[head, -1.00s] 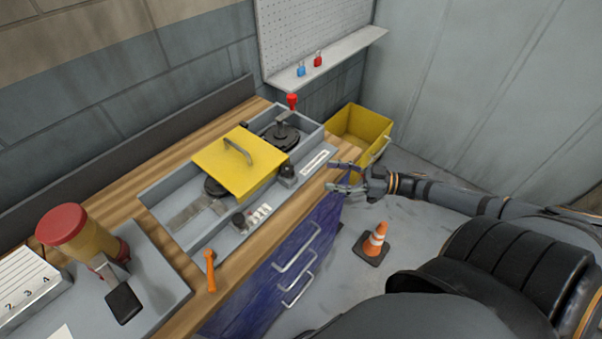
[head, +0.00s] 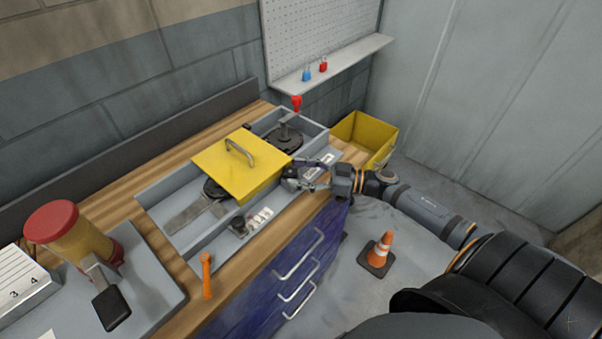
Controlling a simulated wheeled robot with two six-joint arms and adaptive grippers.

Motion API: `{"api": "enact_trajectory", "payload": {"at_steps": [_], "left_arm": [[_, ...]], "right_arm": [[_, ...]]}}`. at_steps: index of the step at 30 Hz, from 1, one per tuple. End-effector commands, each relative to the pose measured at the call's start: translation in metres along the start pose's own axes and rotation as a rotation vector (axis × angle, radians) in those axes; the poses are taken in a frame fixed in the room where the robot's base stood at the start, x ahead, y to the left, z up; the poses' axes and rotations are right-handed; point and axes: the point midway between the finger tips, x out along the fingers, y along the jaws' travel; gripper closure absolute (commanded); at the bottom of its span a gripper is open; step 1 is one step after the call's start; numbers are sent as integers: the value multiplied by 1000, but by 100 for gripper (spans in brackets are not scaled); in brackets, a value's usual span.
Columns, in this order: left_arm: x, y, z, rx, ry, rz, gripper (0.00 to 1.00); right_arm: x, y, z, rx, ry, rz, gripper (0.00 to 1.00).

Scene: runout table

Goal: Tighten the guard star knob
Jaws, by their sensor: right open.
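The yellow guard (head: 236,181) with a grey handle lies closed over the middle of the grey machine tray. A dark star knob (head: 289,172) sits at the guard's right front edge, mostly hidden by my right gripper. My right gripper (head: 298,177) comes in from the right, its fingers open around or just beside this knob; I cannot tell whether they touch it. Another black knob (head: 238,226) stands on the tray's front panel beside small white labels. My left gripper is not in view.
A red-tipped lever (head: 296,104) stands at the tray's back end. An orange tool (head: 206,276) lies on the wooden bench in front. A yellow bin (head: 365,135) and traffic cone (head: 381,250) are to the right, on or near the floor.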

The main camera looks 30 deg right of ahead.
Motion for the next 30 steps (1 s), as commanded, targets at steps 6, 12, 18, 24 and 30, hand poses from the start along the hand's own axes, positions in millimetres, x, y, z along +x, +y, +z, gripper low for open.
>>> {"api": "enact_trajectory", "payload": {"at_steps": [6,12,18,24,30], "left_arm": [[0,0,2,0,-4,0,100],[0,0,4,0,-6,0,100],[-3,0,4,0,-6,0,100],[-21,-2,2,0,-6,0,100],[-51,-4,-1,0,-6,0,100]], "right_arm": [[0,0,0,0,0,-1,60],[0,0,0,0,0,-1,88],[0,-1,-1,0,0,7,92],[0,-3,-5,2,0,72,92],[0,-8,-8,7,2,215,92]]}}
